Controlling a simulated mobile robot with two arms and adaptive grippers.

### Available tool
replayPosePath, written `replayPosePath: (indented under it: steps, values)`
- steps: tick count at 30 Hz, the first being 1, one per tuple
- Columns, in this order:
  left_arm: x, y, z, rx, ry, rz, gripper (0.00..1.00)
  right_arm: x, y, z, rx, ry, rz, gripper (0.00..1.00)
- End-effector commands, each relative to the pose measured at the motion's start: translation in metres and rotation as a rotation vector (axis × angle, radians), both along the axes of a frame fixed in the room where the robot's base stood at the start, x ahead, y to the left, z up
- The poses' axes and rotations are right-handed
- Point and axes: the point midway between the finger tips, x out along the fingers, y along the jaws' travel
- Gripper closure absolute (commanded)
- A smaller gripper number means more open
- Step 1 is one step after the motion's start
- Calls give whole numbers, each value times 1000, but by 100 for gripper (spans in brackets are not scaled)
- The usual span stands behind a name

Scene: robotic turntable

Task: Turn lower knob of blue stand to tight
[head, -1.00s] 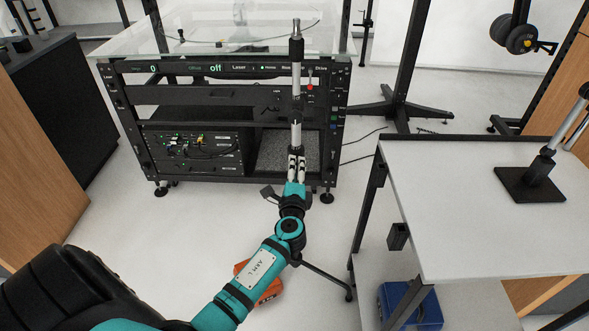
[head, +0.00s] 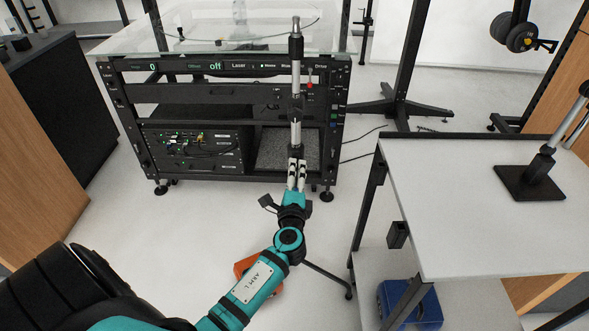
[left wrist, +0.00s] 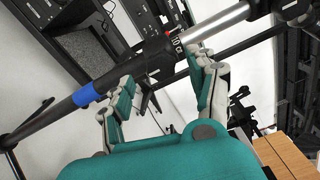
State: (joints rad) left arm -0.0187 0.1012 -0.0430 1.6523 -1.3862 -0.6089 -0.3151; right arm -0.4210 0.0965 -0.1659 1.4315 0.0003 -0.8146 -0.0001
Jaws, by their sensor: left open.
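The blue stand is an upright pole (head: 296,85) with silver and black sections, in front of the rack. In the left wrist view its blue band (left wrist: 88,95) lies on the black tube left of my fingers. A black collar (left wrist: 165,50) with white and red marks joins the black tube to the silver tube; it also shows just above my fingers in the head view (head: 295,142). I cannot clearly make out the lower knob. My left gripper (head: 297,166) is open, its fingers (left wrist: 165,88) near the pole below the collar; contact cannot be told. My right gripper is out of view.
The black rack (head: 115,110) with a glass top stands behind the pole. A white table (head: 450,200) is at the right, with a blue box (head: 410,303) below. An orange object (head: 243,266) lies partly behind my left arm. Floor is clear at left.

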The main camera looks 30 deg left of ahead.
Motion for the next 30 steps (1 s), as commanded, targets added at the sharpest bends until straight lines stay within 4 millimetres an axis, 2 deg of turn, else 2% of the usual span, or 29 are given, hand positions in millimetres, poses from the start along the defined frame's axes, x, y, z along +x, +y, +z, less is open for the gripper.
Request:
replayPosePath:
  steps: [1, 6, 12, 17, 30]
  values:
    - [-11, -7, -2, -3, 3, -2, 41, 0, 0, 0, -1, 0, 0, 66]
    - [-42, -26, -2, -2, 4, -2, 41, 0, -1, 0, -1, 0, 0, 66]
    - [-67, -42, -1, -2, 3, 0, 41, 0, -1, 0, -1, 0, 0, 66]
    - [-75, -47, 0, 0, 2, -1, 41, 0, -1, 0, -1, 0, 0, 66]
    - [-75, -47, 0, -1, 1, -1, 41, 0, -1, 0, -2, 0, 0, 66]
